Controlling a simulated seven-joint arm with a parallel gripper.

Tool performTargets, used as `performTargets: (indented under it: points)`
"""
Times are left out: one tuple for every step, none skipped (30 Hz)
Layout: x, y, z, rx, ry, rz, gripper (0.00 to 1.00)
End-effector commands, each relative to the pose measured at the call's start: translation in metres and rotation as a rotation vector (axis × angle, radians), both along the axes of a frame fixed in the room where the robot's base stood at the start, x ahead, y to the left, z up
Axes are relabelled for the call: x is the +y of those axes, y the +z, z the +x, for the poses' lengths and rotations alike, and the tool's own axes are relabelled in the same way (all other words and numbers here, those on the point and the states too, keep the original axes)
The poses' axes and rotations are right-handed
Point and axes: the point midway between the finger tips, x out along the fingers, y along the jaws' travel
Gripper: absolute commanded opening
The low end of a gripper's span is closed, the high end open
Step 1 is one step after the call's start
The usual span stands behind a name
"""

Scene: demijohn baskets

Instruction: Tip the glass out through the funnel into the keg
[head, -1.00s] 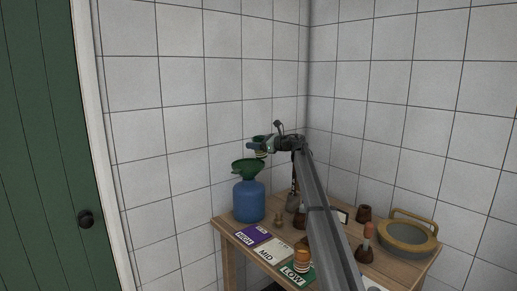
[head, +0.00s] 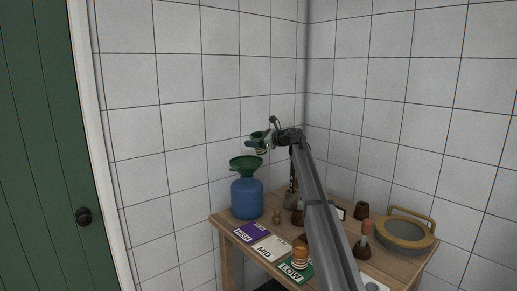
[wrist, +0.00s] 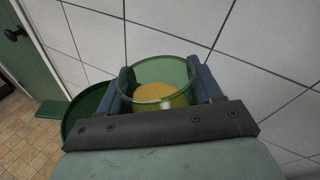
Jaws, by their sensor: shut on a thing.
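My gripper (head: 258,143) is shut on a green-tinted glass (wrist: 160,78), held between its two fingers in the wrist view. The glass holds an amber or yellowish content (wrist: 158,92) and looks close to upright. The blue keg (head: 247,198) stands at the table's back left. A dark green funnel (head: 246,164) sits in the keg's mouth. In the head view my gripper is above the funnel and a little to its right. In the wrist view part of the funnel's rim (wrist: 72,122) shows below and left of the glass.
On the wooden table (head: 228,229) lie a purple HIGH card (head: 250,232), a white MID card (head: 271,248) and a green LOW card (head: 297,271) with an orange-brown jar (head: 300,252) on it. A round brass-rimmed basin (head: 405,230) stands at right. Tiled walls stand close behind.

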Motion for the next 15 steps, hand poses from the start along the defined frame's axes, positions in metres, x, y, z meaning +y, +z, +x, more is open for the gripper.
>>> performTargets:
  points:
    - [0.0002, 0.0003, 0.0, 0.001, 0.0, 0.001, 0.23]
    - [0.0002, 0.0003, 0.0, 0.001, 0.0, 0.002, 0.23]
    - [0.0001, 0.0002, 0.0, 0.001, 0.0, 0.003, 0.23]
    - [0.0001, 0.0003, -0.0001, 0.001, 0.0, 0.003, 0.23]
    - [0.0001, 0.0003, -0.0001, 0.001, 0.0, 0.003, 0.23]
    - [0.0001, 0.0003, -0.0001, 0.001, 0.0, 0.003, 0.23]
    - [0.0002, 0.0003, 0.0, -0.001, 0.0, 0.0, 0.23]
    - [0.0001, 0.0002, 0.0001, -0.006, 0.0, -0.006, 0.23]
    - [0.0, 0.0004, 0.0002, -0.018, 0.0, -0.018, 0.23]
    - [-0.0001, 0.0003, 0.0003, -0.027, 0.0, -0.028, 0.23]
    - [-0.0002, 0.0001, 0.0003, -0.032, 0.0, -0.035, 0.23]
    - [-0.0004, -0.0004, 0.0005, -0.035, 0.0, -0.039, 0.23]
    - [-0.0003, -0.0004, 0.0004, -0.034, 0.0, -0.038, 0.23]
    - [-0.0004, -0.0005, 0.0005, -0.034, 0.0, -0.037, 0.23]
    - [-0.0004, -0.0005, 0.0005, -0.034, 0.0, -0.037, 0.23]
